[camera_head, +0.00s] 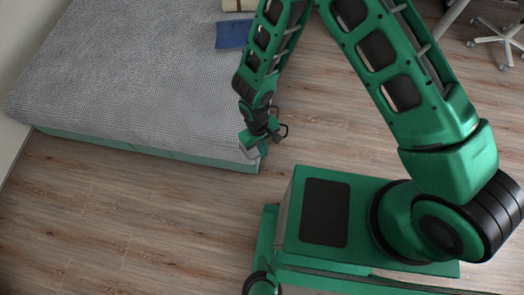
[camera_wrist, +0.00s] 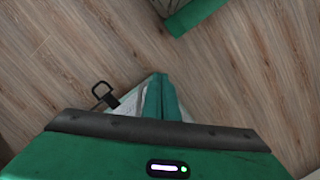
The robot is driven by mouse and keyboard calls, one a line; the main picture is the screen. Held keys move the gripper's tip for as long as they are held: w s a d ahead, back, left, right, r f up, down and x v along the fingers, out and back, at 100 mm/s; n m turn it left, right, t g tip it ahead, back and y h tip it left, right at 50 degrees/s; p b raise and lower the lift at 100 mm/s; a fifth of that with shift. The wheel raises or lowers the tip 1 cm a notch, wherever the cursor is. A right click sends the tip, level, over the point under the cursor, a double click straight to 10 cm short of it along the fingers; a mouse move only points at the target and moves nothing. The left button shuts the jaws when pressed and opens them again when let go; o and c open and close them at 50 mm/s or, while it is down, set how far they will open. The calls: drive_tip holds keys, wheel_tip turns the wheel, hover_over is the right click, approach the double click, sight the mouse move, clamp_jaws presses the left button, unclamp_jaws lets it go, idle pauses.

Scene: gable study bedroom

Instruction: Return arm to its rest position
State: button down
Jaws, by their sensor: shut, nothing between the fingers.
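My green arm is bent in the head view, with the forearm hanging down beside the bed. My gripper (camera_head: 262,148) is at its lower end, near the bed's front right corner. In the wrist view, the green fingers of my gripper (camera_wrist: 160,92) are together with nothing between them, and bare wood floor lies beyond them. I cannot tell in the head view whether the gripper touches the bed cover or only overlaps it in the picture.
The bed (camera_head: 130,75) has a grey cover and fills the upper left. A blue flat item (camera_head: 233,35) lies on it. A pale wheeled chair base (camera_head: 497,38) stands at upper right. The wood floor (camera_head: 130,215) at lower left is clear.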

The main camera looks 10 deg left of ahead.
wheel_tip(320, 180, up, 7)
drive_tip(key=s+d, duration=0.1)
idle(0.4)
drive_tip(key=w+d+r+m, duration=0.4)
drive_tip(key=w+d+r, duration=0.9)
drive_tip(key=w+d+r+m+t, duration=0.1)
drive_tip(key=w+d+r+m, duration=0.15)
drive_tip(key=d+r, duration=1)
drive_tip(key=s+d+r+m, duration=0.3)
drive_tip(key=s+d+r, duration=0.1)
drive_tip(key=d, duration=0.4)
drive_tip(key=s+d+r+m, duration=0.2)
drive_tip(key=s+d+r, duration=0.25)
drive_tip(key=d, duration=0.25)
drive_tip(key=s+d+r+m, duration=0.2)
drive_tip(key=s, duration=0.3)
drive_tip(key=s+d+r+m+y, duration=0.1)
drive_tip(key=s+d+r+m, duration=0.1)
drive_tip(key=s, duration=0.4)
drive_tip(key=shift+s+d+r+y, duration=0.3)
drive_tip(key=shift+d+r, duration=0.25)
drive_tip(key=shift+d, duration=0.3)
